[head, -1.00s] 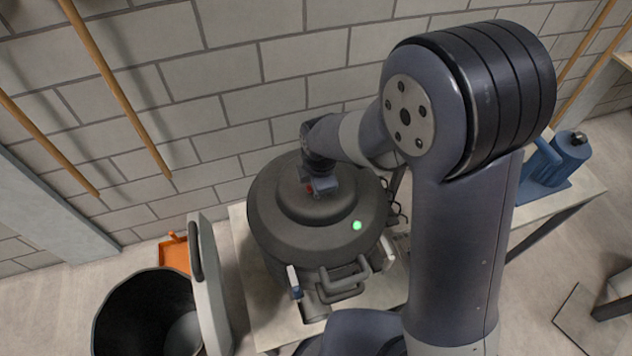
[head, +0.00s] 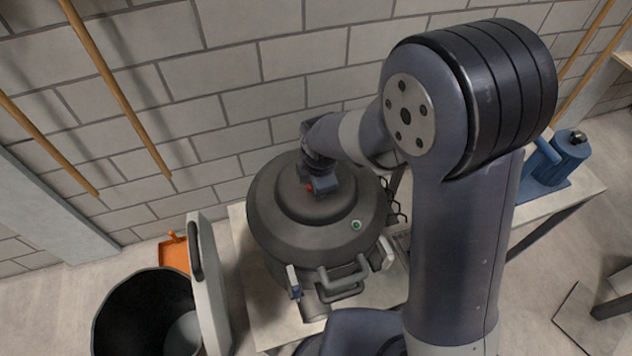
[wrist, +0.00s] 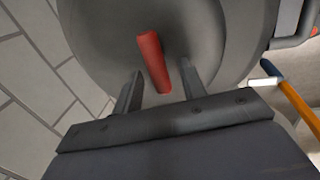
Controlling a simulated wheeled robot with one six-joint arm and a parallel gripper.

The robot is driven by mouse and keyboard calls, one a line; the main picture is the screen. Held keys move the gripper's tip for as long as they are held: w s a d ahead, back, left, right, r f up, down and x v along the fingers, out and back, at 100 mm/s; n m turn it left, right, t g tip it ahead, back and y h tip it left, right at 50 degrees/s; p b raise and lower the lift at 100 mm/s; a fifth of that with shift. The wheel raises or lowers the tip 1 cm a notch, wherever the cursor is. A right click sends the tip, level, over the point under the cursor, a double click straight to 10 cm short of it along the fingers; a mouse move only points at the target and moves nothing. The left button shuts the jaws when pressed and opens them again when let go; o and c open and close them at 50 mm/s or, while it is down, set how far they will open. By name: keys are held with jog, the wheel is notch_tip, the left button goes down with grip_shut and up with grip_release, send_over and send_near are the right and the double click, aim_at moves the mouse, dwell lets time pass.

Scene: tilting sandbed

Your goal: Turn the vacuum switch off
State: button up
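The vacuum (head: 275,225) is a dark grey round drum with a domed lid. Its small round lamp (head: 356,225) on the lid is dark green and not brightly lit. The vacuum switch is a red lever (wrist: 150,55) on the lid; in the head view only a bit of red (head: 309,188) shows beside my gripper (head: 322,186). In the wrist view my gripper (wrist: 159,80) is open, with its fingers apart on either side of the lever's near end. Gaps show between lever and fingers.
The vacuum stands on a pale bench (head: 243,275) against a block wall (head: 230,60). A black bin (head: 120,320) is at the lower left, with an orange dustpan (head: 174,254) behind it. A blue container (head: 560,160) stands on the right bench.

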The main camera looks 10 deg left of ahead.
notch_tip(320, 180, up, 10)
jog(key=s+d, duration=0.1)
jog(key=shift+s+r, duration=0.25)
jog(key=shift+s, duration=0.15)
jog(key=shift+f, duration=0.1)
jog(key=f, duration=0.3)
jog(key=w+f, duration=0.1)
jog(key=f, duration=0.3)
jog(key=w+a+f, duration=0.1)
jog(key=f, duration=0.2)
jog(key=shift+f, duration=0.25)
jog(key=shift+r, duration=0.15)
